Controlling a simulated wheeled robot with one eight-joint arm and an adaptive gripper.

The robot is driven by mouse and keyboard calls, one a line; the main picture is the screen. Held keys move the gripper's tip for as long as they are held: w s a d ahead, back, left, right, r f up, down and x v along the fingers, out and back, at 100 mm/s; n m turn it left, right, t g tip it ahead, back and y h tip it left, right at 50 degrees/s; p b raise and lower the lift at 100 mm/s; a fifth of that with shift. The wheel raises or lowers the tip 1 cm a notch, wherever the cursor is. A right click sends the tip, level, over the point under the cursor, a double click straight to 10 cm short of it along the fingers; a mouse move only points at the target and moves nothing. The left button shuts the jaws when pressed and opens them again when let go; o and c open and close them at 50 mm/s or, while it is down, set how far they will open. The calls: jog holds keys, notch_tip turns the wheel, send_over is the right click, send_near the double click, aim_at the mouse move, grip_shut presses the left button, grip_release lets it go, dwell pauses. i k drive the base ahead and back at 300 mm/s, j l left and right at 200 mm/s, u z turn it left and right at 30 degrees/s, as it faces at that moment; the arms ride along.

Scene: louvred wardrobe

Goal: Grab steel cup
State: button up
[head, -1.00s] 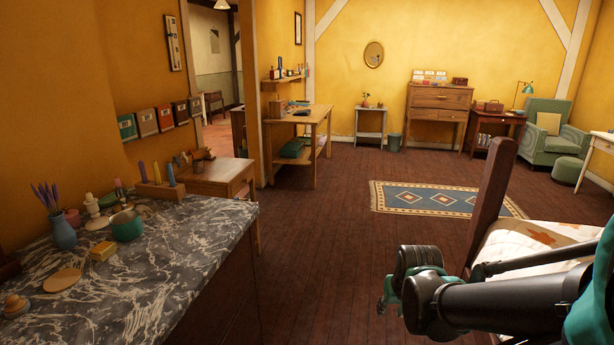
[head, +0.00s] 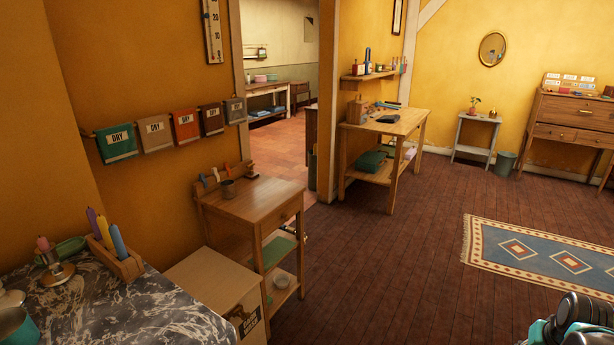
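My gripper (head: 548,332) shows only in part at the bottom right corner, cut off by the picture's edge. It is far from the cup, with open floor between them. Its fingers are not clear enough to show whether they are open or shut.
A marble-topped counter (head: 140,312) with candles and a teal pot (head: 15,325) is at the lower left. A low cabinet (head: 215,285) stands between it and the side table. A workbench (head: 400,122) is behind. The wooden floor (head: 390,260) is clear up to the rug (head: 520,250).

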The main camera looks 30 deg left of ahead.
aim_at(228, 190)
jog(key=i+u, duration=0.45)
jog(key=i+l+u, duration=0.45)
jog(key=i, duration=0.15)
jog(key=i+u, duration=0.2)
jog(key=u, duration=0.2)
jog(key=i+u, duration=0.15)
jog(key=u, duration=0.3)
jog(key=i+l+u, duration=0.15)
jog(key=u, duration=0.25)
jog(key=i+l+u, duration=0.15)
jog(key=u, duration=0.3)
jog(key=i+l+u, duration=0.1)
jog(key=l+u, duration=0.15)
jog(key=u, duration=0.15)
jog(key=i+l+u, duration=0.2)
jog(key=u, duration=0.15)
jog(key=i+l+u, duration=0.15)
jog(key=l+u, duration=0.2)
jog(key=i+l+u, duration=0.1)
jog(key=l+u, duration=0.25)
